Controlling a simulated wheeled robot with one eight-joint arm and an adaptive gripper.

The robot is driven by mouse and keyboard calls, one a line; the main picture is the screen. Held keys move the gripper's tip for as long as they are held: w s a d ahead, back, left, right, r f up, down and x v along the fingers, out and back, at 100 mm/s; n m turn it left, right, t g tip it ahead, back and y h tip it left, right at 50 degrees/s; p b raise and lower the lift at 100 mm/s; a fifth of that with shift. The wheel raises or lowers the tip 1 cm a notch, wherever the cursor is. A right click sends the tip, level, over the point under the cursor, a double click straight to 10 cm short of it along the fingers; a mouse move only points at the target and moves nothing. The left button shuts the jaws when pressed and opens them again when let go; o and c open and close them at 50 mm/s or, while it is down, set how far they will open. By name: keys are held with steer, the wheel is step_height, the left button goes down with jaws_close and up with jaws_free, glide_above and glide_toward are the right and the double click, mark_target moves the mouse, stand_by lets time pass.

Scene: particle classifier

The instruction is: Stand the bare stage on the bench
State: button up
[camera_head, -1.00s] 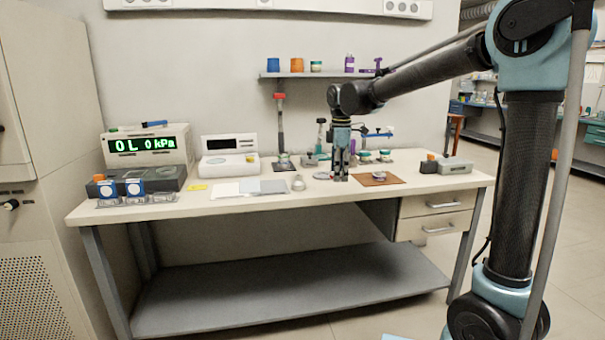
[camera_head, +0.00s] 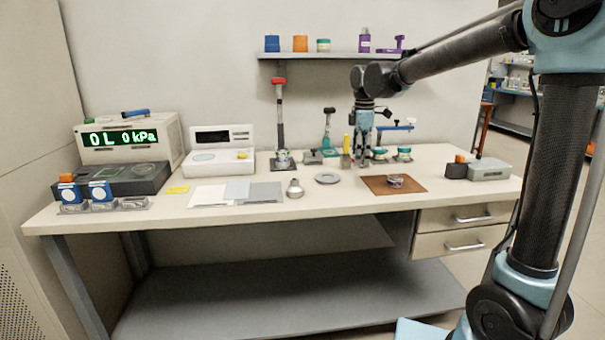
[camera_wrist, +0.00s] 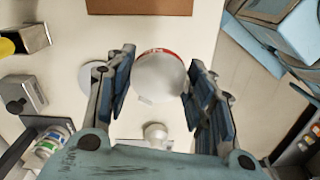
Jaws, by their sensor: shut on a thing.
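My gripper (camera_head: 362,162) is over the bench (camera_head: 250,212), behind the gap between the grey disc and the brown mat. In the wrist view its two fingers (camera_wrist: 160,90) are closed on a pale round piece (camera_wrist: 160,80) with a red mark on its far rim, seen from above. I take this to be the bare stage, though its lower part is hidden. In the head view it is too small to make out between the fingers. I cannot tell whether its underside touches the bench.
A grey disc (camera_head: 328,178) and a silver knobbed piece (camera_head: 294,188) lie in front and left. A brown mat (camera_head: 378,188) bears a small round item (camera_head: 396,181). Stands and jars (camera_head: 404,154) crowd the back. The front strip of bench is clear.

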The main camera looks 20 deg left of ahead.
mark_target(358, 191)
steer(key=shift+f, duration=0.15)
steer(key=shift+f, duration=4.85)
steer(key=o, duration=1.2)
steer(key=shift+f, duration=0.1)
steer(key=shift+c, duration=0.2)
